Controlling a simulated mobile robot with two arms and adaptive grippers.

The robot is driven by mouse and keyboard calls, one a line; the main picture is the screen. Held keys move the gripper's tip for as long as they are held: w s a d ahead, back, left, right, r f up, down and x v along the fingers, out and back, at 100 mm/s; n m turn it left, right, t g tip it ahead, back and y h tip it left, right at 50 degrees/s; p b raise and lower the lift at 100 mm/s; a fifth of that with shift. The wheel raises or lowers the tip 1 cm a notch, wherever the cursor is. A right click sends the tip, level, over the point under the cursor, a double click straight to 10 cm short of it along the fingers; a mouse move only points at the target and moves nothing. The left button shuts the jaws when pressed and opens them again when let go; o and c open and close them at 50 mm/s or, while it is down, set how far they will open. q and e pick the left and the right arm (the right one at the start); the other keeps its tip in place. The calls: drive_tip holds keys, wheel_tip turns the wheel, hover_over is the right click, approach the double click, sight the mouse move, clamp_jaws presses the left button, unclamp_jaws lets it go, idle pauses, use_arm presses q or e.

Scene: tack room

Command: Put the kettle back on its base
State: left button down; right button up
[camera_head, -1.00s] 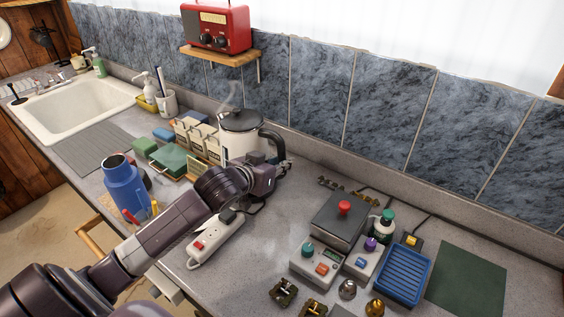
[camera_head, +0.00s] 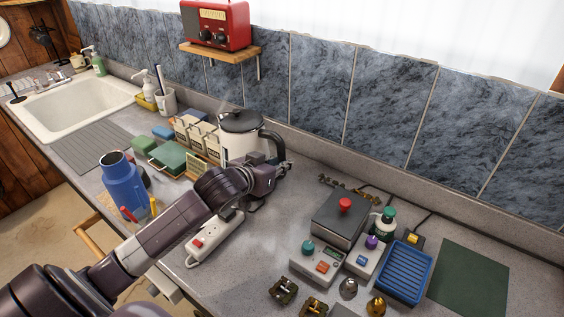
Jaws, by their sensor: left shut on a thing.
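The kettle (camera_head: 238,138) is white with a black lid and a black handle on its right side. It stands upright near the back of the counter, with faint steam above it. My left gripper (camera_head: 284,169) is at the lower part of the kettle's handle, shut on it. My left arm hides the kettle's lower part, so I cannot tell what is under it. I cannot make out the kettle's base. My right gripper is not in view.
A white power strip (camera_head: 214,238) lies below my left forearm. A blue jug (camera_head: 122,186) and green boxes (camera_head: 168,158) stand to the left. A grey box with a red button (camera_head: 339,218), small devices and a blue tray (camera_head: 404,273) crowd the right. A wall shelf (camera_head: 220,53) holds a red radio.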

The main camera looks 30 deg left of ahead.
use_arm(q)
drive_tip(key=shift+w+a+r+p, duration=0.15)
drive_tip(key=shift+r+p, duration=0.25)
drive_tip(key=shift+p, duration=0.25)
idle(0.7)
drive_tip(key=shift+f+b, duration=0.3)
drive_tip(key=shift+f, duration=0.35)
idle(0.4)
drive_tip(key=c, duration=2.1)
unclamp_jaws()
drive_tip(key=shift+s+d+f, duration=0.2)
drive_tip(key=shift+s+f, duration=0.05)
drive_tip(key=shift+f, duration=0.25)
drive_tip(key=p+v, duration=0.7)
drive_tip(key=v, duration=0.4)
drive_tip(key=shift+r, duration=0.25)
